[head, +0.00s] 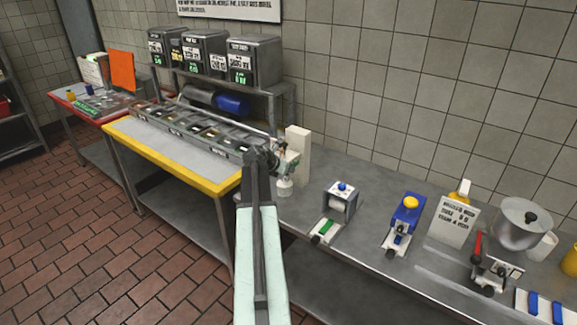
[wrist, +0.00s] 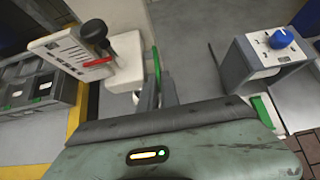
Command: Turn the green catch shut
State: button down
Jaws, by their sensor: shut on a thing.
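The green catch (wrist: 156,65) is a thin upright green strip in the wrist view, beside a white machine (wrist: 124,52). My gripper (wrist: 158,88) has its two dark fingers closed together at the catch's lower end, and they hide part of it. In the head view my gripper (head: 277,158) is at the front of the white machine (head: 299,152), at the left end of the steel counter. The catch is too small to make out clearly there.
A grey box with a blue knob (wrist: 282,38) stands to the right; its green pad (head: 323,230) lies in front. A black knob (wrist: 94,31) and a white panel (wrist: 68,50) are left of my gripper. The yellow-edged table (head: 172,160) adjoins on the left.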

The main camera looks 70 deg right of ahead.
jog(key=shift+d, duration=0.1)
jog(key=c, duration=1.6)
grip_release()
jog(key=shift+r, duration=0.1)
